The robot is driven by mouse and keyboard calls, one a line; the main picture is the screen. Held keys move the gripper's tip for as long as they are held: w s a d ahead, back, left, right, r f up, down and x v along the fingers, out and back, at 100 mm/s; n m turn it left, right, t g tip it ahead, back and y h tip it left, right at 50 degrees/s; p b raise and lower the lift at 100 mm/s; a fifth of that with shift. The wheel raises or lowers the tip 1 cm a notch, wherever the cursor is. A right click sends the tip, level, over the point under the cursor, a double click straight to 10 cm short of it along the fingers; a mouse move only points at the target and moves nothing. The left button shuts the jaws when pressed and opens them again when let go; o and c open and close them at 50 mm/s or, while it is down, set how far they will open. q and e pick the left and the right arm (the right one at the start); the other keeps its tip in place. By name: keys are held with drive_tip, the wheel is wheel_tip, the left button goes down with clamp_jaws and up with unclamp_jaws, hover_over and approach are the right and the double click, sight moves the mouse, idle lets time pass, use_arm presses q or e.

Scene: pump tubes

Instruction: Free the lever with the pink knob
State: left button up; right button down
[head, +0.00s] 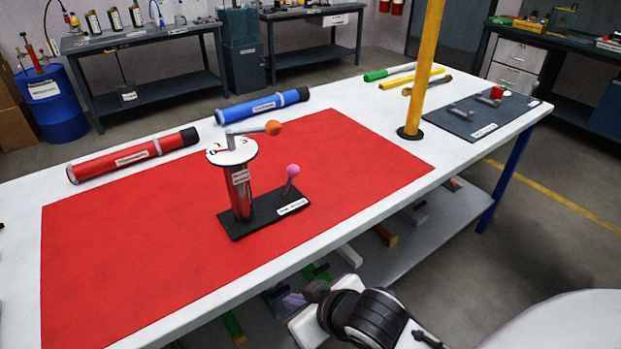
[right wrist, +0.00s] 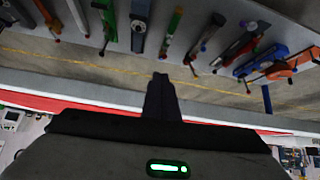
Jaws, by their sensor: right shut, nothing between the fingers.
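The lever with the pink knob (head: 292,171) rises from the right part of a black base plate (head: 264,220), its short rod leaning slightly. On the same plate stands a red metallic cylinder (head: 240,200) with a white round dial (head: 232,151) on top. A grey crank arm with an orange knob (head: 273,128) extends right over the dial. My right gripper (right wrist: 161,78) is shut and empty in the right wrist view, its fingers together. In the head view my right arm is at the bottom, below the table's front edge and apart from the lever. My left gripper is not in view.
A red mat (head: 130,260) lies under the base plate on the white table. Red (head: 130,157) and blue (head: 262,107) tubes lie behind it. A yellow post (head: 424,65) and a dark tray (head: 475,122) stand at right. A lower shelf (head: 410,245) holds several tools.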

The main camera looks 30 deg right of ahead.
drive_tip(key=s+a+f, duration=0.1)
drive_tip(key=s+f, duration=0.4)
drive_tip(key=f, duration=0.3)
drive_tip(key=s+a+f+y, duration=0.1)
drive_tip(key=s+f, duration=0.4)
drive_tip(key=f, duration=0.3)
drive_tip(key=shift+s+a+y, duration=0.15)
drive_tip(key=shift+a+y, duration=0.15)
